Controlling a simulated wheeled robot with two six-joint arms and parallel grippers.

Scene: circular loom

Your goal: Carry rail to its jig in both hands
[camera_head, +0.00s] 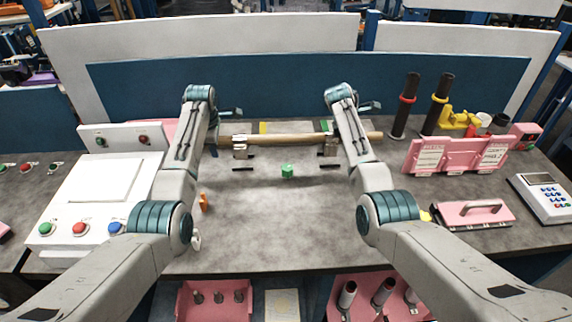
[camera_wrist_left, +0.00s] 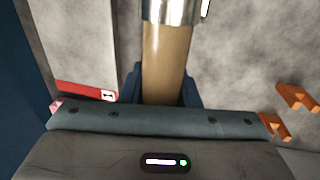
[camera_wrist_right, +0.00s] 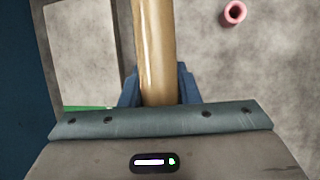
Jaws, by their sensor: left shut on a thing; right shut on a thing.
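The rail is a long tan rod (camera_head: 290,139) lying level across the back of the bench. My left gripper (camera_head: 214,140) is shut on it near its left end; the left wrist view shows the rod (camera_wrist_left: 164,65) between blue fingers. My right gripper (camera_head: 357,136) is shut on it toward its right end; the right wrist view shows the rod (camera_wrist_right: 154,50) between the fingers. Grey blocks, probably the jig, stand at the rod's left part (camera_head: 240,150) and right part (camera_head: 329,150). A shiny metal piece (camera_wrist_left: 172,10) crosses the rod in the left wrist view. Whether the rod rests on the blocks is unclear.
A small green piece (camera_head: 287,171) lies mid-bench, with bare grey surface in front. An orange piece (camera_head: 204,202) lies by my left arm. A white button panel (camera_head: 85,205) stands left. Pink holders (camera_head: 458,157) and dark upright rods (camera_head: 405,105) stand right. A blue-white partition closes the back.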

